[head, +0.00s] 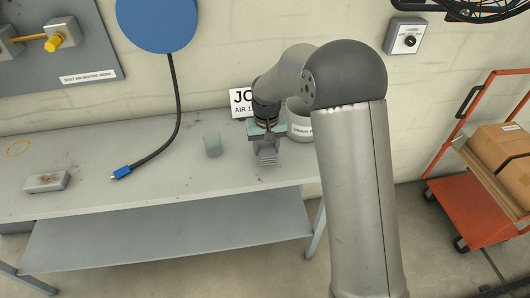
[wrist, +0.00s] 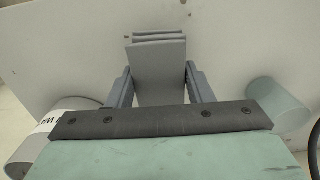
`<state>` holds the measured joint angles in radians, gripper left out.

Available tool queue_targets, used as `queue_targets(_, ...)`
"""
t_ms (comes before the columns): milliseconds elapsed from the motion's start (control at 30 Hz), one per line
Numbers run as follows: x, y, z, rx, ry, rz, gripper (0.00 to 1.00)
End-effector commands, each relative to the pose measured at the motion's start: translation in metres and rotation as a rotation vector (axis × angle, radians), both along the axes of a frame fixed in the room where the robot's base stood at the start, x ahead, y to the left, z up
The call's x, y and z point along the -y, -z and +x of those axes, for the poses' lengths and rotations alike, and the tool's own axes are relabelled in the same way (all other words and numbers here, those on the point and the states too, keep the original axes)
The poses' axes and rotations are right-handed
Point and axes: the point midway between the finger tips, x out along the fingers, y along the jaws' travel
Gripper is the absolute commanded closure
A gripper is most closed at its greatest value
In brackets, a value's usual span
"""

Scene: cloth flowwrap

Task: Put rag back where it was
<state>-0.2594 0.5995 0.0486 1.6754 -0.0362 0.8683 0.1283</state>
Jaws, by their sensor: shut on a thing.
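My gripper (head: 266,146) is over the bench, in front of the white sign. It is shut on a folded grey rag (head: 268,159), which hangs below the fingers in several layers. In the wrist view the rag (wrist: 160,66) sits between the two fingers of my gripper (wrist: 160,88). I cannot tell whether its lower end touches the bench. A white round bin (head: 301,129) with a printed label stands just right of my gripper, partly hidden by my arm. It also shows at the left of the wrist view (wrist: 66,112).
A grey-green cylinder (head: 212,146) stands on the bench (head: 150,192) left of my gripper. A blue-tipped hose (head: 158,152) hangs onto the bench. A stained grey block (head: 46,182) and a yellow ring (head: 18,148) lie at the left. An orange cart (head: 462,213) stands right.

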Motion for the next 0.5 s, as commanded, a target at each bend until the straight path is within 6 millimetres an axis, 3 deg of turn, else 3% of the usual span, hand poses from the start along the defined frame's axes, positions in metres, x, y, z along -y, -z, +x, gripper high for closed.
queue_targets(300, -0.004, 0.035, 0.003, -0.002, 0.000, 0.000, 0.72)
queue_targets(500, -0.004, 0.037, 0.003, 0.000, 0.000, 0.000, 0.71)
